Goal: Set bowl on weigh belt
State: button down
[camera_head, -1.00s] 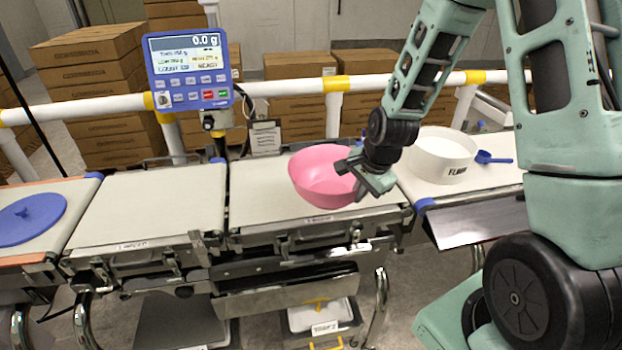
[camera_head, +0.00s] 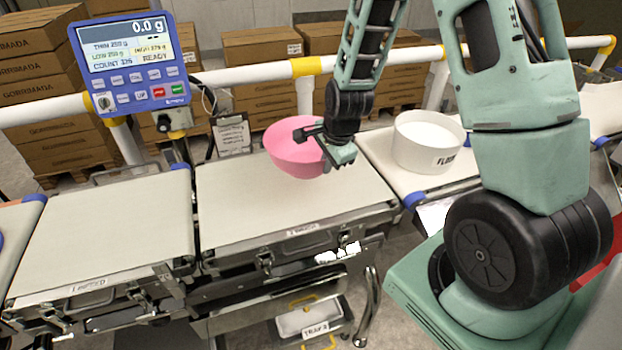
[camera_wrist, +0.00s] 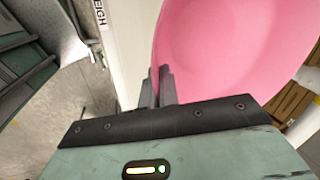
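The pink bowl (camera_head: 290,150) is held over the weigh belt (camera_head: 250,205), toward its far right part, and looks level. My gripper (camera_head: 318,138) is shut on the bowl's near right rim. In the wrist view the fingers (camera_wrist: 160,88) pinch the bowl's wall (camera_wrist: 230,45), with the belt's edge marked WEIGH to the left. The bowl's underside is hidden, so any gap to the belt is hard to judge. The scale display (camera_head: 128,48) reads 0.0 g and READY.
Another belt (camera_head: 110,230) adjoins on the left. A white FLOUR tub (camera_head: 428,150) stands on the belt to the right, close to my arm. A white rail (camera_head: 240,78) with yellow joints runs behind. A tray (camera_head: 312,318) sits below. The weigh belt's front and left are clear.

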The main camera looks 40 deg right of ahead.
jog(key=shift+f+p, duration=0.55)
jog(key=shift+f, duration=3.1)
jog(key=c, duration=1.7)
grip_release()
